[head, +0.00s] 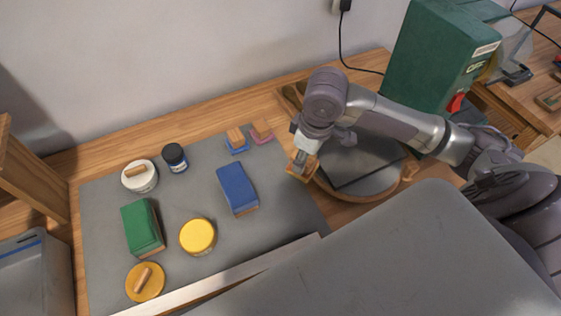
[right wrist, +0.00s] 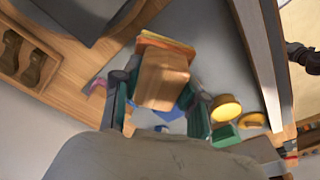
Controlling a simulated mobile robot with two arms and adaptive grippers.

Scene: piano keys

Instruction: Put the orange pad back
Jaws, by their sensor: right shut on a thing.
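The orange pad is a wooden block with an orange layer. It is in my right gripper (head: 303,158), and the pad (head: 301,170) is in the air by the right edge of the grey mat (head: 285,215). In the right wrist view, the pad's wooden part (right wrist: 163,78) is between the two fingers, with the orange layer at its far side. My left gripper is not seen.
A round wooden-rimmed tray (head: 368,192) lies under my right arm. A green box (head: 435,60) stands behind.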

